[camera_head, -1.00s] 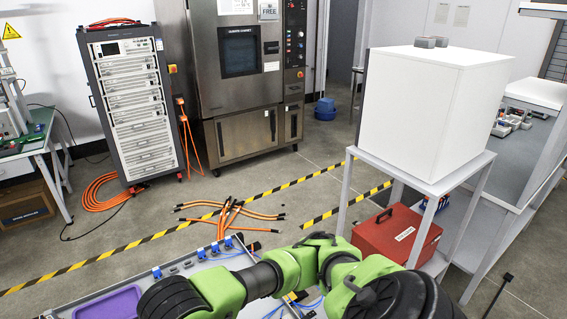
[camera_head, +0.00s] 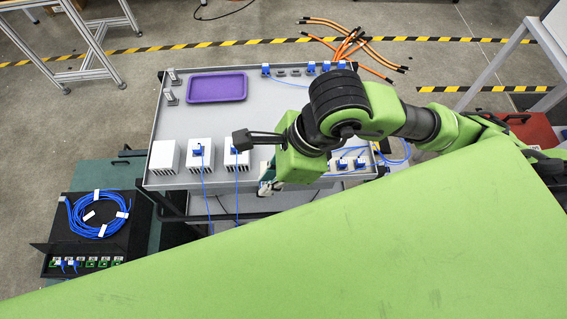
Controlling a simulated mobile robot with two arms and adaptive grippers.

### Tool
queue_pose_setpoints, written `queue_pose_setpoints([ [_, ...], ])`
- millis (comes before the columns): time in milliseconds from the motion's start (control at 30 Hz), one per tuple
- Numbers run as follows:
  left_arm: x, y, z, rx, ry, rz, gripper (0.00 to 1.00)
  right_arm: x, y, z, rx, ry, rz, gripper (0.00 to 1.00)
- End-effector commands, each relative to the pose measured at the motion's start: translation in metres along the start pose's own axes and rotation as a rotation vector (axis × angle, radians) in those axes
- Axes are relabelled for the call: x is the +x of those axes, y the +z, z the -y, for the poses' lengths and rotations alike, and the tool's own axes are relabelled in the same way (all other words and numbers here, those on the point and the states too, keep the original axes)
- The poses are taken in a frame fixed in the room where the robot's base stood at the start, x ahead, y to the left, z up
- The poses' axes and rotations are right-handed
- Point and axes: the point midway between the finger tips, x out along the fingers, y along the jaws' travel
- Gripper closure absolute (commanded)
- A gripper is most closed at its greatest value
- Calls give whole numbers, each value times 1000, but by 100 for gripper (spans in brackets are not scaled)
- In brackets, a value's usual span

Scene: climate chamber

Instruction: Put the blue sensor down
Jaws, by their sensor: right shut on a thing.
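Several blue sensors with thin blue cables are in the head view. One blue sensor (camera_head: 234,149) is at the fingertips of my right gripper (camera_head: 241,142), at the right-hand white finned block (camera_head: 238,162). The gripper is shut on this sensor, and its dark fingers partly cover it. Whether the sensor touches the block is too small to tell. Its cable hangs down over the table's front edge. A second blue sensor (camera_head: 197,150) sits on the middle finned block (camera_head: 201,165). The left finned block (camera_head: 164,160) has a bare top. My left gripper is not in view.
The grey table (camera_head: 180,125) carries a purple tray (camera_head: 217,87) and more blue sensors along its back edge (camera_head: 311,68). A black box (camera_head: 85,240) with a coiled blue cable (camera_head: 98,214) is at lower left. Orange cables (camera_head: 350,42) lie on the floor. My green arm hides the right.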

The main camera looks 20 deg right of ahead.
Motion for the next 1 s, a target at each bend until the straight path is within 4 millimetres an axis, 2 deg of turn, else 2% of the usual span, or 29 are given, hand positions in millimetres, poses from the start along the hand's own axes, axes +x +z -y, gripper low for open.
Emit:
queue_pose_setpoints([
  [33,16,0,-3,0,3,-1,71,8,-3,2,-2,-3,4,98],
  [300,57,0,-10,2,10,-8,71,10,-10,9,-11,-6,0,98],
  [367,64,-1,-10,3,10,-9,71,16,-18,28,1,-5,-6,98],
  [467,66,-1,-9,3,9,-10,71,18,-27,51,2,-2,-6,98],
  [533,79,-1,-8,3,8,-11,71,34,-36,62,-2,1,-4,98],
  [633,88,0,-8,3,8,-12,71,47,-46,76,-3,0,-3,98],
  [1000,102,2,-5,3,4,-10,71,68,-61,99,-6,-1,-3,98],
])
